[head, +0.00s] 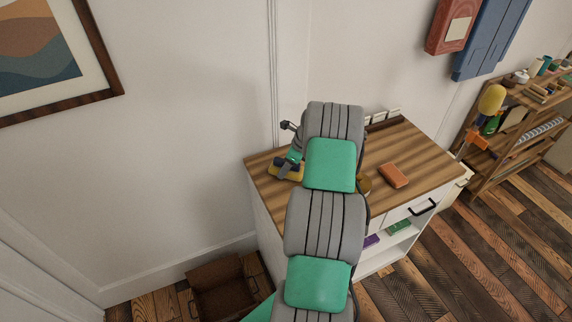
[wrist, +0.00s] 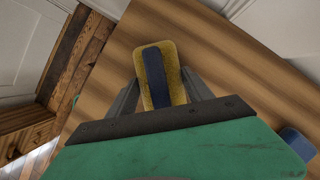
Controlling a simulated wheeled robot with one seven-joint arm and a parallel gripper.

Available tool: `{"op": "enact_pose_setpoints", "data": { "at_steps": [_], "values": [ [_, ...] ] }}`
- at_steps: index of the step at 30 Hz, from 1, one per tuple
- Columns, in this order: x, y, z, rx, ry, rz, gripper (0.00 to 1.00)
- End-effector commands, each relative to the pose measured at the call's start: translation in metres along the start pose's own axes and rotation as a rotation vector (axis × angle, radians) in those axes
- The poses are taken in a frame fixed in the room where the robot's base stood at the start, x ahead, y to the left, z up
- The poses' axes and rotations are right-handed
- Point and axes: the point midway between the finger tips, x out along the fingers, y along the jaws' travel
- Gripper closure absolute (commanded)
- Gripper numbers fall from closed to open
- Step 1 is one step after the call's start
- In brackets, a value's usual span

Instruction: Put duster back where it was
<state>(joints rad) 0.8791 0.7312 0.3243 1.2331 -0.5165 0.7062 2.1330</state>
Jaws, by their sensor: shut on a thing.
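The duster, a yellow pad with a dark blue grip, shows in the wrist view (wrist: 174,68) between the fingers of my gripper (wrist: 161,80). My gripper is shut on its blue grip. In the head view the duster (head: 289,176) is at the left end of the wooden cabinet top (head: 420,148), with my gripper (head: 287,166) over it. The pad is on the top or just above it; I cannot tell which. My arm hides part of the cabinet top.
An orange-brown block (head: 394,175) lies on the cabinet top, with a partly hidden round yellowish thing (head: 364,184) near it. White cards in a dark holder (head: 384,121) stand at the back. A brown open box (head: 222,287) is on the floor at left. A shelf (head: 520,125) stands right.

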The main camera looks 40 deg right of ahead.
Motion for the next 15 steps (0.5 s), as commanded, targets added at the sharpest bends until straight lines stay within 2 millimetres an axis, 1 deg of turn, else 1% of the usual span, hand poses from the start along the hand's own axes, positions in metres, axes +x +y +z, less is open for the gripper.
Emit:
{"op": "enact_pose_setpoints", "data": {
  "at_steps": [10,11,15],
  "values": [
    [0.0046,-0.0007,-0.0015,-0.003,-0.001,-0.002,0.78],
    [0.0037,-0.0007,-0.0012,-0.003,-0.001,-0.002,0.38],
    [0.0035,-0.0005,-0.0011,-0.003,-0.001,-0.002,0.27]
  ]
}}
